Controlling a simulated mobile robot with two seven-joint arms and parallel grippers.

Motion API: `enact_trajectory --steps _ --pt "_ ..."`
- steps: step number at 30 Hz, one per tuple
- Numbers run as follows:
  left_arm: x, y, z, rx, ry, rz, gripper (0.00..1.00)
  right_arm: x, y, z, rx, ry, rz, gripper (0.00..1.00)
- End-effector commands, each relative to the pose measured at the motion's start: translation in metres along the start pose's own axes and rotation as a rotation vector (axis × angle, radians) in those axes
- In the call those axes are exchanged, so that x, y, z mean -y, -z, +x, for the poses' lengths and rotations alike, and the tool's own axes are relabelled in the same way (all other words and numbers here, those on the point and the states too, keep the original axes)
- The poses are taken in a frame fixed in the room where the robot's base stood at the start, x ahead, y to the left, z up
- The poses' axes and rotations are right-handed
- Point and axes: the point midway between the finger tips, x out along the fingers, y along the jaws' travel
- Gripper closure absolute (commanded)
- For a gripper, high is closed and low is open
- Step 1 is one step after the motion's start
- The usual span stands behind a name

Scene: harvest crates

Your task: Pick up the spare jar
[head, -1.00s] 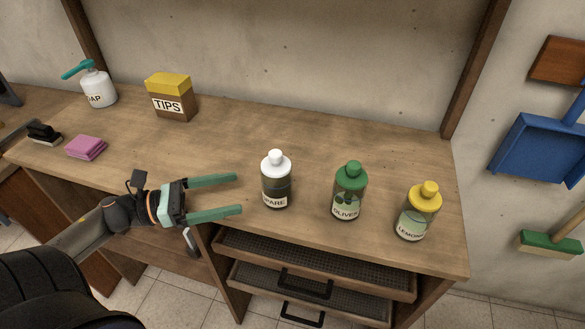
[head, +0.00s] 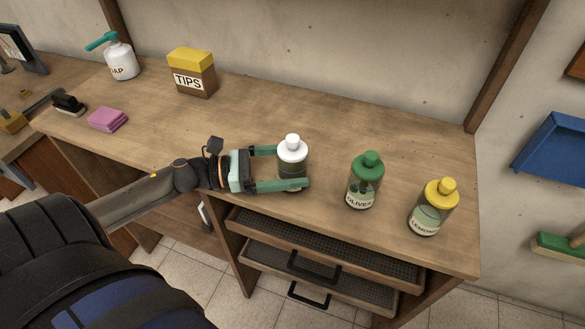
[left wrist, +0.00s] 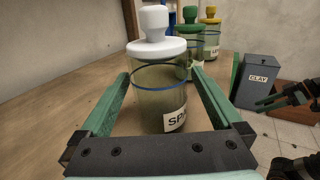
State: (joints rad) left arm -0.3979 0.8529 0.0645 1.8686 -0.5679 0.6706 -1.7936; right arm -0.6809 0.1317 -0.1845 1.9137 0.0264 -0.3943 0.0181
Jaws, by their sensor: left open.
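The spare jar (head: 292,152), clear with a white lid and knob, stands upright on the wooden counter. My left gripper (head: 292,168) is open, with one green finger on each side of the jar. The near finger hides part of the jar and its label in the head view. In the left wrist view the jar (left wrist: 158,90) stands between the fingers, and part of its label shows at lower right. I cannot tell whether a finger touches it. What looks like my right gripper (left wrist: 270,101) shows small at the right edge of that view; its opening is unclear.
The green-lidded olives jar (head: 364,182) and yellow-lidded lemons jar (head: 433,210) stand to the right. Partly open drawers (head: 320,250) jut out below the counter. A grey clay bin (left wrist: 258,82) stands beyond.

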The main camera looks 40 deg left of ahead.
Motion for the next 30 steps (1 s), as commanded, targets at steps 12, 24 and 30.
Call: enact_trajectory --steps 12,24,30 --pt "-0.001 0.002 0.036 0.001 -0.001 0.0 0.0 0.0 0.008 -0.006 -0.002 0.0 0.0 0.46" --pt "-0.001 0.002 0.036 0.0 -0.001 -0.001 0.22 0.0 0.008 -0.005 -0.003 -0.001 0.0 0.46" --pt "-0.001 0.002 0.036 0.0 -0.001 -0.001 0.45 0.0 0.008 -0.005 -0.003 -0.001 0.0 0.46"
